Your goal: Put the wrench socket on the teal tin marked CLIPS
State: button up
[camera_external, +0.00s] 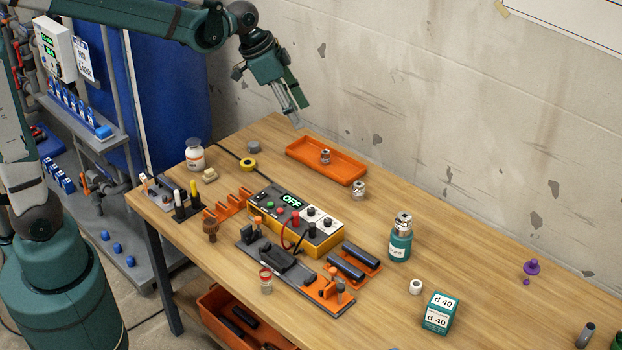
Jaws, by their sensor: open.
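A teal tin (400,247) with a pale label stands upright on the right half of the table; its lettering is too small to read for sure. A silvery, cylindrical metal piece (403,223), which looks like the wrench socket, sits upright on top of the tin. My gripper (293,118) is open and empty, pointing down above the back of the table near the wall. It is well to the left of the tin and apart from everything.
Another small jar (359,190) stands nearby. A teal box marked d 40 (439,313) and a white roll (416,287) stand in front of the tin. A meter (300,215) fills the middle.

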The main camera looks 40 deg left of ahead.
jog(key=s+a+n+t+y, duration=0.1)
jog(key=s+a+n, duration=0.3)
jog(key=s+a, duration=0.6)
jog(key=s+a+n+t+y, duration=0.2)
jog(key=s+a+n, duration=0.2)
jog(key=s+a, duration=0.7)
jog(key=s, duration=0.5)
jog(key=shift+s+f+n, duration=0.15)
jog(key=shift+f+n, duration=0.2)
jog(key=shift+n, duration=0.05)
